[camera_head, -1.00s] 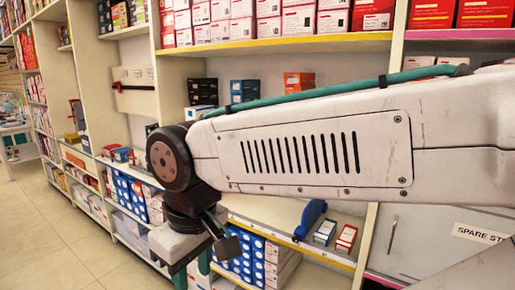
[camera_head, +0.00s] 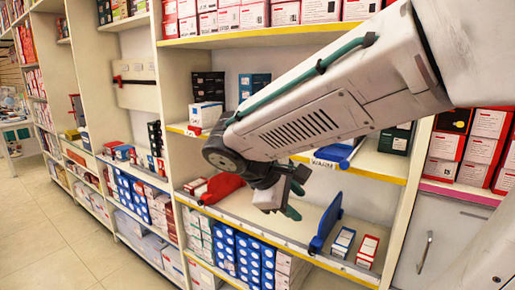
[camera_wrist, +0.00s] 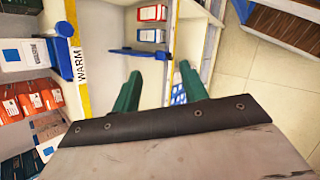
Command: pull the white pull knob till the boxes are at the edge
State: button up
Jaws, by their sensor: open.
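I cannot make out a white pull knob in either view. My gripper (camera_head: 294,201) hangs in front of the middle shelf (camera_head: 278,237), its green fingers apart with nothing between them. In the wrist view the open fingers (camera_wrist: 158,88) point toward that shelf. A blue upright paddle (camera_head: 325,222) stands on the shelf right of my gripper; it also shows in the wrist view (camera_wrist: 140,52).
A red piece (camera_head: 221,187) lies on the same shelf left of my gripper. Blue-and-white boxes (camera_head: 242,254) are stacked below. A shelf with a WARM label (camera_head: 325,163) is above. A grey cabinet door (camera_head: 440,235) is at right. Open floor (camera_head: 65,240) lies at left.

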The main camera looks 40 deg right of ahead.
jog(key=w+r+n+t+h, duration=0.2)
jog(key=w+n+t+h, duration=0.3)
jog(key=w, duration=0.6)
jog(key=w+r+n+t+h, duration=0.2)
jog(key=w+n+h, duration=0.3)
jog(key=w, duration=0.6)
jog(key=w+d+n+y, duration=0.1)
jog(key=w+d, duration=0.2)
jog(key=d, duration=0.3)
jog(key=shift+d+f, duration=0.25)
